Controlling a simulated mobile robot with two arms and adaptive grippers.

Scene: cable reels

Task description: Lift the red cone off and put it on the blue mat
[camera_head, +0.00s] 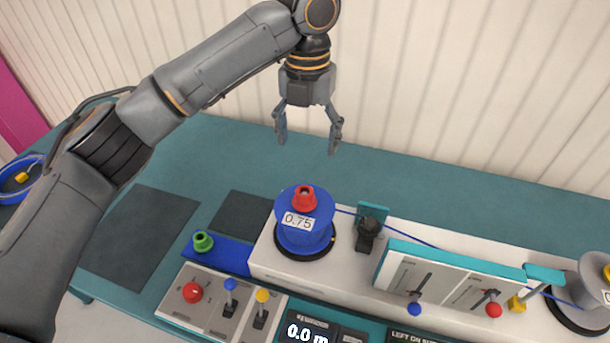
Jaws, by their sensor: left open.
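The red cone (305,198) sits on top of a blue cable reel (300,236) labelled 0.75. The blue mat (234,256) lies at the left end of the white machine, and a green cone-like piece (203,242) stands at its left end. My left gripper (307,146) points down with its fingers spread, empty, above and behind the red cone, and does not touch it. My right gripper is not in view.
Dark flat mats (142,238) lie on the teal table at the left. In front are a panel with a red button and levers (217,303) and a display (307,332). Blue cable runs right past a black device (369,232) and a slanted lever panel (450,283) to a grey reel (582,292).

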